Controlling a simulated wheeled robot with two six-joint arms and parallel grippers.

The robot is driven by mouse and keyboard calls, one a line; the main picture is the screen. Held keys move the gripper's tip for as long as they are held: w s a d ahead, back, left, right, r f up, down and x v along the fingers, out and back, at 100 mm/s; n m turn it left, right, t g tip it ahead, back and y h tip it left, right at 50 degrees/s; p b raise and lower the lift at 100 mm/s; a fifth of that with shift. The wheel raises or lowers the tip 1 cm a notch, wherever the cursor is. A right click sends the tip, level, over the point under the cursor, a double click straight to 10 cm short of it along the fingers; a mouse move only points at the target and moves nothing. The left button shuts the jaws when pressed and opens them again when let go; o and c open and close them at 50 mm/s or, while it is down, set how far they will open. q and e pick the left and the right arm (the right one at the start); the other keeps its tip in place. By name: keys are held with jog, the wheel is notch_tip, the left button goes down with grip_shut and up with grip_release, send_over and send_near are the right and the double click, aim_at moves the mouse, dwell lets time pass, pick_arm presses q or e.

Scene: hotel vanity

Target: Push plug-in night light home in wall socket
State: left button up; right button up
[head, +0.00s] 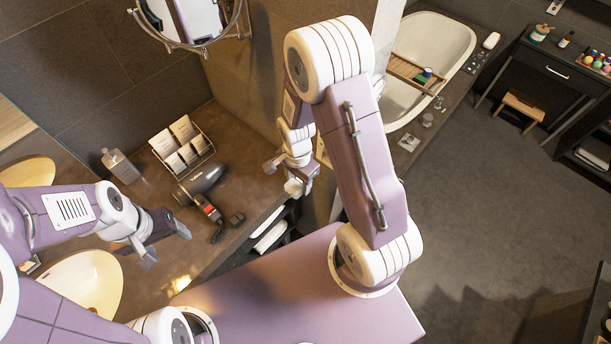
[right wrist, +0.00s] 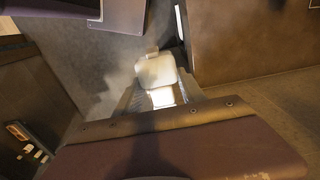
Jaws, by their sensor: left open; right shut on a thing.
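My right gripper (head: 291,179) hangs past the front edge of the counter, close to the wall corner in the head view. It is shut on a small white thing, which looks like the night light (head: 293,187). In the right wrist view the white night light (right wrist: 156,71) sits between the fingers, with a bright lower part (right wrist: 162,97). Its prongs are not visible. My left gripper (head: 167,244) is open and empty above the counter, near the sink.
On the counter (head: 240,143) lie a dark hair dryer (head: 203,181), a rack of white packets (head: 182,145) and a grey bottle (head: 120,166). A round mirror (head: 190,20) is on the wall. A sink (head: 85,283) lies at left, a bathtub (head: 440,38) beyond the wall.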

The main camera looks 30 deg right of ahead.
jog(key=w+d, duration=0.3)
jog(key=d, duration=0.4)
jog(key=shift+d+f, duration=0.2)
jog(key=o, duration=0.5)
jog(key=shift+a, duration=0.1)
jog(key=shift+s+a, duration=0.1)
jog(key=c, duration=0.4)
pick_arm(q)
jog(key=shift+w+d+r, duration=0.1)
jog(key=shift+w+d, duration=0.05)
jog(key=shift+d, duration=0.35)
jog(key=shift+d, duration=0.1)
jog(key=shift+r, duration=0.15)
pick_arm(e)
jog(key=shift+r, duration=0.1)
